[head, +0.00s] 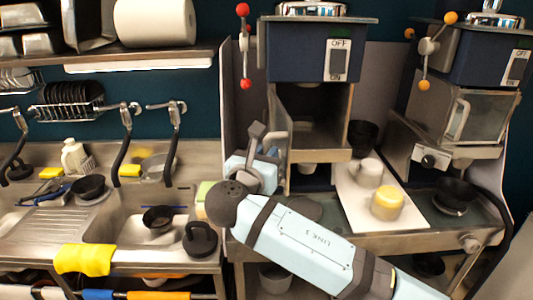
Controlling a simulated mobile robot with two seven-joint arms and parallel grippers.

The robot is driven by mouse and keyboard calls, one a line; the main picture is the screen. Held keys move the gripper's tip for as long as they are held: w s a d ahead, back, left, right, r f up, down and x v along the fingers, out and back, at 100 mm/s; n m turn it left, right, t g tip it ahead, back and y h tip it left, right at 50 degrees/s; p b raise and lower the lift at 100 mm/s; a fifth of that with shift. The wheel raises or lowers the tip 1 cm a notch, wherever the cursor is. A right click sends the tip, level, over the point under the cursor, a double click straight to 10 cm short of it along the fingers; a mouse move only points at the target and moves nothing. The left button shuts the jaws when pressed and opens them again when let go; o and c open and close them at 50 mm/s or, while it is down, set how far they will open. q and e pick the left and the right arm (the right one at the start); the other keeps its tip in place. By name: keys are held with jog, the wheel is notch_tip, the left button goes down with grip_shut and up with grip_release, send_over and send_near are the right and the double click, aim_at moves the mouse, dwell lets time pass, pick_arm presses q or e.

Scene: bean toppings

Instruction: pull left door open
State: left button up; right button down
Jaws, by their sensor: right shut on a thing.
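The left machine (306,55) is a dark blue box with a lever that has red balls and an OFF/ON switch. Its left door (282,125) stands swung open toward the left, and the dark compartment (320,115) shows inside. My right arm reaches in from the lower right. My right gripper (264,140) is at the door's outer edge and is shut on the door's handle, which is mostly hidden by the fingers. My left gripper is not in view.
A second blue machine (480,60) with a closed door (485,116) stands at right. A white tray (350,208) between them holds a white cup (368,173) and a yellow-topped cup (387,204). Sinks with black bowls (158,218) and taps lie at left.

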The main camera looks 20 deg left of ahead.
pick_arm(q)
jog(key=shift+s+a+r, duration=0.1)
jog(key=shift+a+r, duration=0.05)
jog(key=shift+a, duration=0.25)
pick_arm(e)
jog(key=shift+a+r+m+h, duration=0.15)
jog(key=shift+a+m+h, duration=0.15)
jog(key=shift+a+h, duration=0.1)
jog(key=shift+d, duration=0.1)
jog(key=c, duration=1.2)
grip_release()
jog(key=shift+o, duration=0.5)
jog(key=shift+w, duration=0.15)
pick_arm(q)
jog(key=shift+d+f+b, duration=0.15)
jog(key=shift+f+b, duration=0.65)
jog(key=shift+b, duration=0.05)
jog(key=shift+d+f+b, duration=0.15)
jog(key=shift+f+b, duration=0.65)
jog(key=shift+b, duration=0.05)
pick_arm(e)
jog(key=s+a, duration=0.1)
jog(key=s, duration=1.3)
jog(key=shift+w, duration=0.1)
